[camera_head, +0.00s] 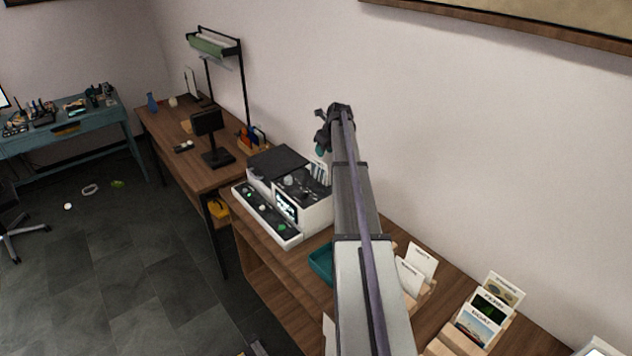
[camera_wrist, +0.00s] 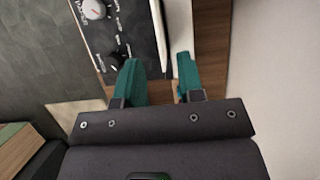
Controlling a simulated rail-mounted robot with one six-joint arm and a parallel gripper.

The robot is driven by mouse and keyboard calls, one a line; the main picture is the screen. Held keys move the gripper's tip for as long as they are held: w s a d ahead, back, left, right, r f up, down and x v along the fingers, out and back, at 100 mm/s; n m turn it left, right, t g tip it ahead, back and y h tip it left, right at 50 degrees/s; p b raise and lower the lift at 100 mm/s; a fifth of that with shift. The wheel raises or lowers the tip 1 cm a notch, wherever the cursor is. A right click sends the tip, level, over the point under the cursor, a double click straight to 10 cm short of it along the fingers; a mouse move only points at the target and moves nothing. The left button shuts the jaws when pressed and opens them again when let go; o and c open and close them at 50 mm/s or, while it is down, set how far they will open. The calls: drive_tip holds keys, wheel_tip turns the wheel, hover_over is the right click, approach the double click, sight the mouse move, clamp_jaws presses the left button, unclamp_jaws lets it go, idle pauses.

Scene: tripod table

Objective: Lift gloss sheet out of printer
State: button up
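A white and dark machine, which I take to be the printer (camera_head: 315,215), stands on the wooden desk with a lit screen, knobs and a front button strip. White sheet-like pieces (camera_head: 318,172) stand at its back right, partly behind my arm; I cannot tell whether one is the gloss sheet. My gripper (camera_head: 321,151) is raised above that back right side. In the wrist view, my gripper's teal fingers (camera_wrist: 158,72) are apart with nothing clearly between them. The machine's dark knob panel (camera_wrist: 108,40) and white edge lie beyond them.
A teal tray (camera_head: 321,263) sits right of the machine, partly behind my arm. Card holders with cards (camera_head: 483,320) stand farther right. A black stand with a small screen (camera_head: 210,135) is on the left desk (camera_head: 180,165). The wall is close behind.

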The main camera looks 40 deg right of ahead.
sight(319, 164)
drive_tip(key=b+x, duration=0.2)
drive_tip(key=x, duration=0.1)
drive_tip(key=b+x, duration=0.2)
drive_tip(key=x, duration=0.1)
drive_tip(key=b+x, duration=0.3)
drive_tip(key=shift+s+f, duration=0.15)
drive_tip(key=shift+s, duration=0.15)
drive_tip(key=shift+w+f, duration=0.1)
drive_tip(key=shift+r, duration=0.25)
clamp_jaws()
